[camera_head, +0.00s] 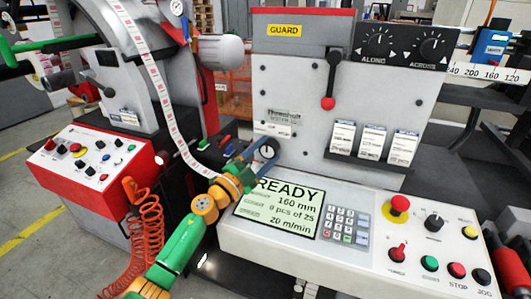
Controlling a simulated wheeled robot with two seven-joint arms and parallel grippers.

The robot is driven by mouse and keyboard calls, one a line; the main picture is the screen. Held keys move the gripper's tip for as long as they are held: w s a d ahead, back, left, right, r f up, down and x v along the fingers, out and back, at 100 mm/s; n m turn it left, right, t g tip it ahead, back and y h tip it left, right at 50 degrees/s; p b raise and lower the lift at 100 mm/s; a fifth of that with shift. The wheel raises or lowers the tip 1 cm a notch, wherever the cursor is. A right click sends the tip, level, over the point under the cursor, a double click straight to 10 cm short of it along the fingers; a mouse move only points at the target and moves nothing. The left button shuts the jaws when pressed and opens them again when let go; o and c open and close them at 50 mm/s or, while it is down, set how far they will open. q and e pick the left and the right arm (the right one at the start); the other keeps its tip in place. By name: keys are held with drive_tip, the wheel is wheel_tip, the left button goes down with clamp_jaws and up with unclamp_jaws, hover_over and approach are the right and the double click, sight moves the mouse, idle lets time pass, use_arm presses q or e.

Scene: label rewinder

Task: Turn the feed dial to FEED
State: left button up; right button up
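My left arm comes in from the bottom left, green with orange joints. My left gripper (258,158) is at its far end, small and dark, above the top left corner of the display. A round dial-like face with a dark rim (268,152) shows right at the gripper; I cannot tell whether they touch or whether the fingers are open or shut. A black rotary knob (434,222) sits on the white control panel (300,256); its label is too small to read. Two larger black dials, marked ALONG (378,41) and ACROSS (432,47), sit high on the machine. My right gripper is not in view.
The display (278,207) reads READY, beside a keypad (346,224). A red mushroom button (399,205) and several coloured buttons lie to the right. A red-knobbed lever (328,102) hangs on the grey front. A label strip (158,85) and a red-sided button box (95,160) stand left.

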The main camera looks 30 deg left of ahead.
use_arm(q)
drive_tip(key=shift+c, duration=1.3)
drive_tip(key=shift+r+m+g+h+p, duration=0.3)
drive_tip(key=shift+m+g+p, duration=0.2)
drive_tip(key=shift+m+p, duration=0.8)
drive_tip(key=m+g+p, duration=0.1)
drive_tip(key=m+p, duration=0.3)
drive_tip(key=shift+g, duration=0.3)
drive_tip(key=shift+m+p, duration=0.6)
drive_tip(key=shift+m, duration=0.1)
drive_tip(key=shift+f+g, duration=0.15)
drive_tip(key=shift+g, duration=0.15)
drive_tip(key=o, duration=1.4)
